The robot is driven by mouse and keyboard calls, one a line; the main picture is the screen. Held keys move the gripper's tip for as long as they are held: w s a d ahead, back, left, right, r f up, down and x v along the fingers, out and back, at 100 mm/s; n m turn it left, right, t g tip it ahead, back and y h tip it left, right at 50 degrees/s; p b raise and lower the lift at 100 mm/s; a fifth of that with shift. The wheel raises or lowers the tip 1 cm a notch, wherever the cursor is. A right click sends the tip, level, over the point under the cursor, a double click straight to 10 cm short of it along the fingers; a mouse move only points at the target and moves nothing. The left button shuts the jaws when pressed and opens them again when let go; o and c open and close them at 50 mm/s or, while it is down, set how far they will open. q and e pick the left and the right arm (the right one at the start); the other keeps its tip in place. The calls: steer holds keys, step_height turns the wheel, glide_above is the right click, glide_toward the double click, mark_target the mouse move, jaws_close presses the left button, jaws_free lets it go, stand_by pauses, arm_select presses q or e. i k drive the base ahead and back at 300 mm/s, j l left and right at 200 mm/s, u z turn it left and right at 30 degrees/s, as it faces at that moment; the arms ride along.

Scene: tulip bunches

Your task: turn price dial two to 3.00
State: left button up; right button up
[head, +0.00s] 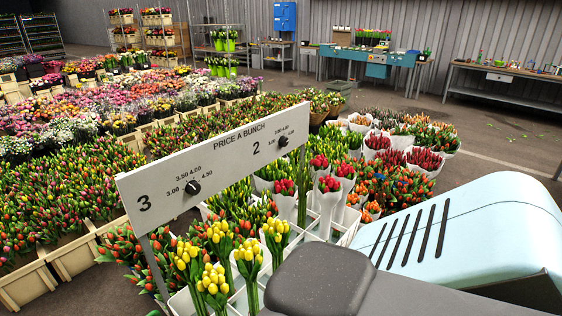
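A white price board (225,150) headed "PRICE A BUNCH" stands on posts among the tulips. Price dial two, a small black knob (283,141), is on its right part beside the large "2". The numbers around it are too small to read, and I cannot tell where it points. A second black knob (193,187) is at the left beside the large "3", with 3.00, 3.50, 4.00 and 4.50 around it. Neither of my grippers shows, and nothing is seen touching either knob.
Yellow tulip bunches (215,280) stand in front of the board at the bottom. Red tulips in white wraps (325,185) stand behind and right of it. Wooden crates of tulips (70,257) fill the left. Workbenches (510,78) line the back wall, with open floor before them.

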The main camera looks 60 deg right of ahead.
mark_target(283, 140)
steer(key=z, duration=1.55)
steer(key=i+l+u, duration=0.1)
steer(key=u, duration=0.6)
steer(key=l+u, duration=0.25)
steer(key=l, duration=0.2)
steer(key=l+u, duration=0.3)
steer(key=l, duration=0.15)
steer(key=l+u, duration=0.2)
steer(key=l, duration=1.85)
